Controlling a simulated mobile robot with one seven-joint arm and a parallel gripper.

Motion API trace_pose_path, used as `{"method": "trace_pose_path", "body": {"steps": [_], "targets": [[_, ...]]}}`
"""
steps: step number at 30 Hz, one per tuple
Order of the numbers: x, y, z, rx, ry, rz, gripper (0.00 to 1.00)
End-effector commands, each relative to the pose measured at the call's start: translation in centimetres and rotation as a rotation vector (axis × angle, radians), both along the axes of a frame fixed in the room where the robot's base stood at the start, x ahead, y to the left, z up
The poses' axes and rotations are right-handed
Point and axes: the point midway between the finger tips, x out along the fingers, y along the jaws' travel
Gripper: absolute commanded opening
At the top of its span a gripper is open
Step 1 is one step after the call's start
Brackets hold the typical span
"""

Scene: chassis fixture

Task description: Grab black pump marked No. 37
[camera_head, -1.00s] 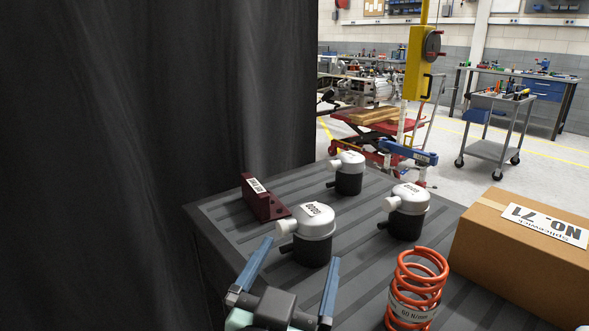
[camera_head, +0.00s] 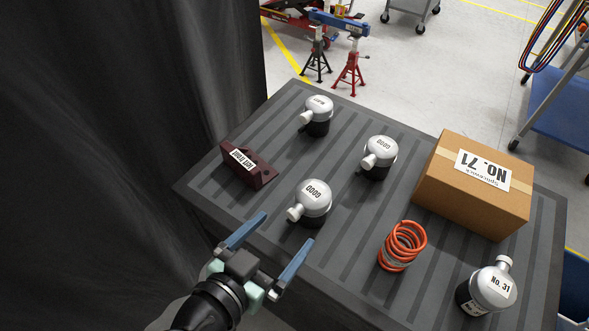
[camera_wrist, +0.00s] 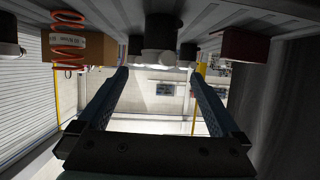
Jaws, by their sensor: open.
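Several pumps with black bodies and silver domed tops stand upright on a dark ribbed table (camera_head: 345,235). The front-right pump (camera_head: 490,289) has a top label that appears to read "No. 31". The near pump (camera_head: 311,201) and the middle pump (camera_head: 379,156) have labels like "GOOD", upside down. The far pump (camera_head: 317,114) has a label too small to read surely. My gripper (camera_head: 285,230) is open and empty at the table's near-left edge, just short of the near pump. In the wrist view, its fingers (camera_wrist: 160,98) are spread, with pumps (camera_wrist: 160,38) above, inverted.
A maroon block (camera_head: 247,167) sits left of the near pump. An orange spring (camera_head: 402,246) stands between the near and front-right pumps. A cardboard box (camera_head: 473,186) labelled No. 71 fills the right side. A dark curtain (camera_head: 120,130) hangs at left.

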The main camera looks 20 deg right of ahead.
Motion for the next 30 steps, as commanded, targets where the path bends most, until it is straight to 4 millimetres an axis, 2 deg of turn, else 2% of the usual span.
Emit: {"method": "trace_pose_path", "body": {"steps": [1,5,15,23,30], "targets": [[-0.4,0.0,0.7,-0.002,0.006,-0.012,1.0],[-0.5,-0.5,0.3,-0.006,0.011,-0.025,1.0],[2.9,-4.6,-2.0,-0.005,0.01,-0.026,1.0],[4.0,-5.9,-3.0,-0.006,0.01,-0.023,1.0],[5.8,-7.6,-4.9,-0.006,0.01,-0.025,1.0]]}}
